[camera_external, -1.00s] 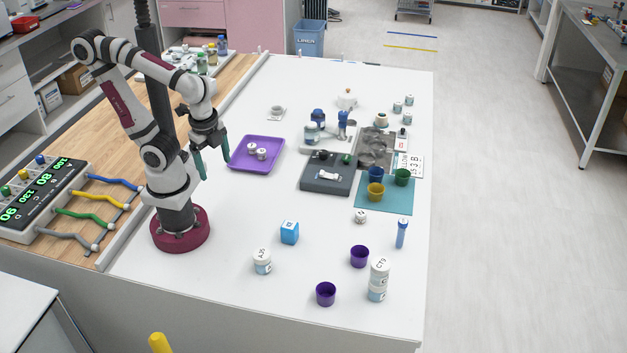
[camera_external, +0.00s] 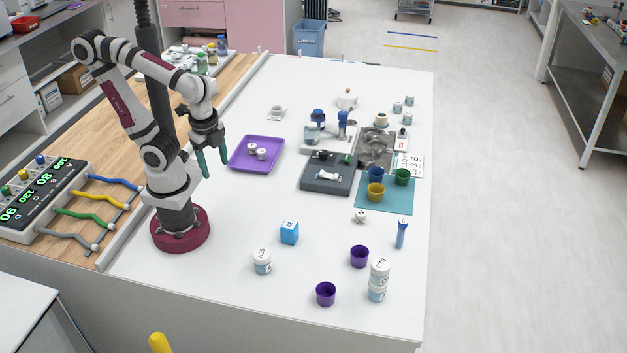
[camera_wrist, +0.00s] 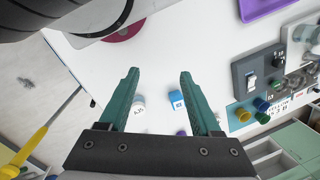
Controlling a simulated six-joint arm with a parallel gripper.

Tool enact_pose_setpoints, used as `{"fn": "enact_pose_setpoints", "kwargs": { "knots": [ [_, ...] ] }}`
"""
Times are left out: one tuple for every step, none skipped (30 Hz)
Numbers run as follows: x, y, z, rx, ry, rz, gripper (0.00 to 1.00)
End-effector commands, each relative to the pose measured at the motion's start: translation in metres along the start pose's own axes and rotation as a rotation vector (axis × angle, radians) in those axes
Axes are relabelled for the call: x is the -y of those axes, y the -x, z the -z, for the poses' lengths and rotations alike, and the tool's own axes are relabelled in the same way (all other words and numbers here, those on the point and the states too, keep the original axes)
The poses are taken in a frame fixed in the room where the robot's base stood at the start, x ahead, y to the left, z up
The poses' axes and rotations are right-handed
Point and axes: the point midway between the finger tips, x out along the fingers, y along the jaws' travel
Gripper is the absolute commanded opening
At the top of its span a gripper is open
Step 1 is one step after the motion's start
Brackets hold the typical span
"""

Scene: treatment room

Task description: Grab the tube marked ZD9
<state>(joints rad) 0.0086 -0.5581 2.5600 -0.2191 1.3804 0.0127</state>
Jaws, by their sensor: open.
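A slim blue-capped tube (camera_external: 401,234) stands upright near the right edge of the white table. Its marking is too small to read, and I cannot read ZD9 anywhere. A white-lidded jar with dark lettering (camera_external: 262,262) stands at the front left; it also shows in the wrist view (camera_wrist: 138,108). Two white-lidded jars (camera_external: 379,272) appear stacked at the front right, the top lid lettered. My gripper (camera_external: 213,169) hangs above the table, left of the purple tray, open and empty. Its green fingers are spread in the wrist view (camera_wrist: 160,73), far from the blue-capped tube.
A blue cube (camera_external: 289,232), two purple cups (camera_external: 359,256) and a white die (camera_external: 360,216) stand around the front. The purple tray (camera_external: 240,163) holds two small white-lidded items. Coloured cups stand on a teal mat (camera_external: 375,205).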

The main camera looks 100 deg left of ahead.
Motion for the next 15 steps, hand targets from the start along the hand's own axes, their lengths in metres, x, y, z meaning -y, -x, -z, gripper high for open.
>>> {"fn": "enact_pose_setpoints", "kwargs": {
  "knots": [
    [0.000, 0.000, 0.000, 0.000, 0.000, 0.000, 0.65],
    [0.000, 0.000, 0.000, 0.000, 0.000, 0.000, 0.65],
    [0.000, 0.000, 0.000, 0.000, 0.000, 0.000, 0.65],
    [0.000, 0.000, 0.001, -0.003, 0.002, 0.000, 0.65],
    [0.001, -0.001, 0.005, -0.011, 0.006, -0.002, 0.65],
    [0.003, -0.003, 0.017, -0.036, 0.021, -0.008, 0.65],
    [0.005, -0.006, 0.032, -0.066, 0.039, -0.013, 0.65],
    [0.008, -0.010, 0.051, -0.109, 0.063, -0.018, 0.65],
    [0.015, -0.016, 0.083, -0.181, 0.106, -0.024, 0.65],
    [0.022, -0.022, 0.111, -0.243, 0.143, -0.025, 0.65],
    [0.030, -0.029, 0.139, -0.310, 0.182, -0.023, 0.65],
    [0.043, -0.038, 0.176, -0.403, 0.238, -0.014, 0.65],
    [0.053, -0.045, 0.202, -0.472, 0.281, -0.003, 0.65],
    [0.064, -0.053, 0.226, -0.539, 0.323, 0.011, 0.65],
    [0.079, -0.064, 0.255, -0.629, 0.379, 0.035, 0.65]
  ]
}}
